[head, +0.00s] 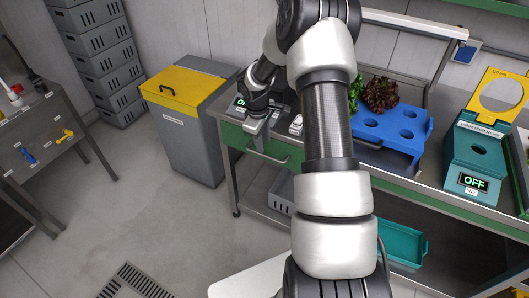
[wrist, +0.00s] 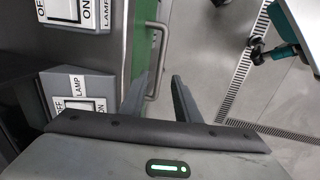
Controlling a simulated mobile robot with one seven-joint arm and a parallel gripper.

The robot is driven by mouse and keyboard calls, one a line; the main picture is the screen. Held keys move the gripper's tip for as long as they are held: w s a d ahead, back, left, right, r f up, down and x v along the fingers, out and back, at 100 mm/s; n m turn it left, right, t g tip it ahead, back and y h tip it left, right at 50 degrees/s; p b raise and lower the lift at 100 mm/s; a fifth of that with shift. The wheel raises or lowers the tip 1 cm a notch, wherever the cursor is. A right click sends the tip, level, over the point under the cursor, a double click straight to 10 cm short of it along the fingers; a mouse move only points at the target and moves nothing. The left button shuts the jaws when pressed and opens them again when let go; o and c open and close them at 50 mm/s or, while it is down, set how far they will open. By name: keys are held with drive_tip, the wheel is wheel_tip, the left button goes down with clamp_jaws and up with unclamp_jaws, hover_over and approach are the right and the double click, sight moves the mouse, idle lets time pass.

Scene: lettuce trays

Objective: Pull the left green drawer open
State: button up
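The left green drawer (head: 236,138) is under the worktop in the head view, beside the bench's left leg. It looks shut. My gripper (head: 262,145) is at its front, pointing down, and partly covers it. In the wrist view the green drawer front (wrist: 118,48) runs up and down the picture, with a grey bar handle (wrist: 161,55) standing out from it. My gripper (wrist: 159,77) is open there, its two dark fingers apart. The handle's lower end shows between the fingers. I cannot tell whether either finger touches it.
Lamp switches (wrist: 77,92) sit on the worktop close to my gripper. A grey bin with a yellow lid (head: 185,88) stands left of the bench. A blue tray (head: 395,130) and a teal box reading OFF (head: 474,160) stand on the right. The floor in front is clear.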

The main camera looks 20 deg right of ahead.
sight(265, 155)
drive_tip(key=f, duration=0.4)
drive_tip(key=w+d+f, duration=0.1)
drive_tip(key=f, duration=0.1)
drive_tip(key=shift+f, duration=0.25)
drive_tip(key=shift+s, duration=0.1)
clamp_jaws()
